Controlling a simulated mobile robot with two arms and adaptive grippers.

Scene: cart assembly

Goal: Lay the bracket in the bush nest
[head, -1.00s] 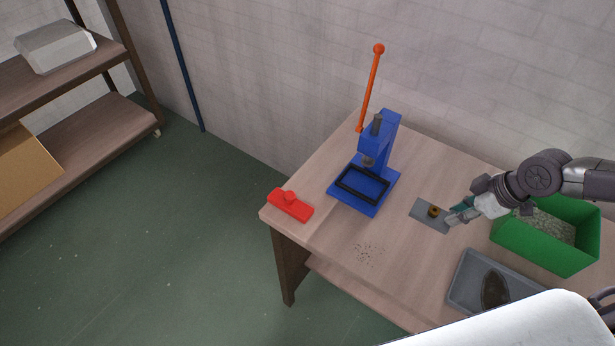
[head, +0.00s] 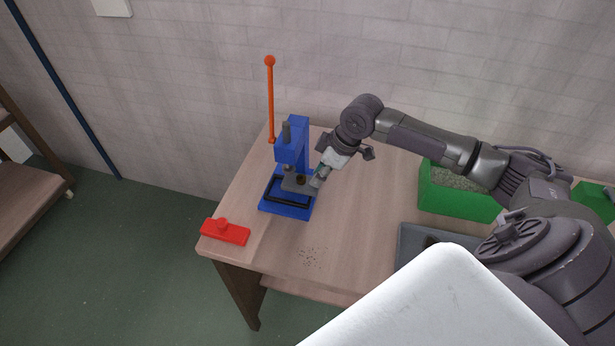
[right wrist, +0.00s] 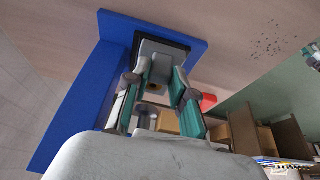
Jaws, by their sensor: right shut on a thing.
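The grey bracket plate (head: 292,186), with a dark brass bush (head: 301,180) at it, is over the base of the blue press (head: 292,150). My right gripper (head: 316,181) is shut on the bracket's right end. Below the bracket is the black rectangular frame (head: 287,204) on the press base, which looks like the nest. In the right wrist view my right gripper (right wrist: 162,80) has its teal fingers at the grey bracket (right wrist: 164,50), with the brass bush (right wrist: 153,86) between them. I cannot tell whether the bracket touches the frame. My left gripper is out of view.
The press's orange lever (head: 270,100) stands upright. A red piece (head: 225,232) lies at the table's left corner. A green bin (head: 455,203) and a grey tray (head: 408,236) are to the right. Small dark specks (head: 311,256) lie on the front tabletop.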

